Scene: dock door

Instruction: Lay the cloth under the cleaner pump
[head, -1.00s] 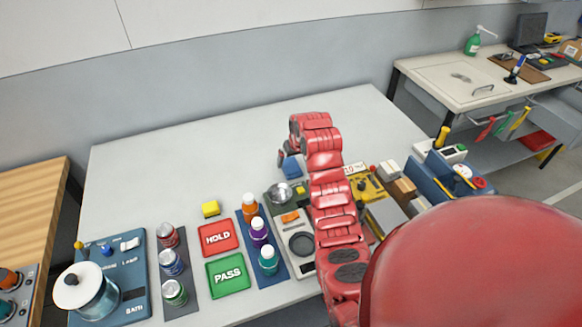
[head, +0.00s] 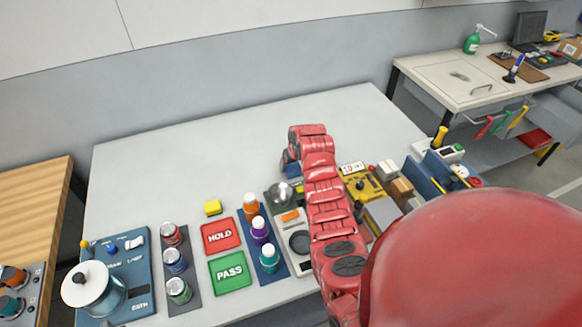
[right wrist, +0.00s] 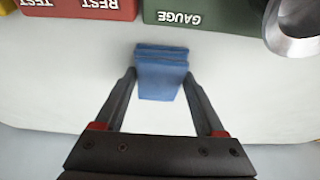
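The cloth appears as a small folded blue piece (right wrist: 160,75) in the right wrist view, over the white table. In the head view only a blue bit (head: 286,166) shows beside my arm. My right gripper (right wrist: 160,72) has its fingers apart, one on each side of the cloth. The tips lie close to its side edges; I cannot tell whether they touch it. In the head view my red right arm hides most of this spot. The cleaner pump is a green bottle with a white pump head (head: 472,42), upright on the right-hand bench. My left gripper is out of view.
The white table (head: 190,160) is bare behind the cloth. Bottles (head: 260,232), cans (head: 174,261), a red HOLD mat (head: 219,236) and a green PASS mat (head: 230,270) stand nearer. A blue caddy (head: 432,172) is at the right. A gap separates the table and bench.

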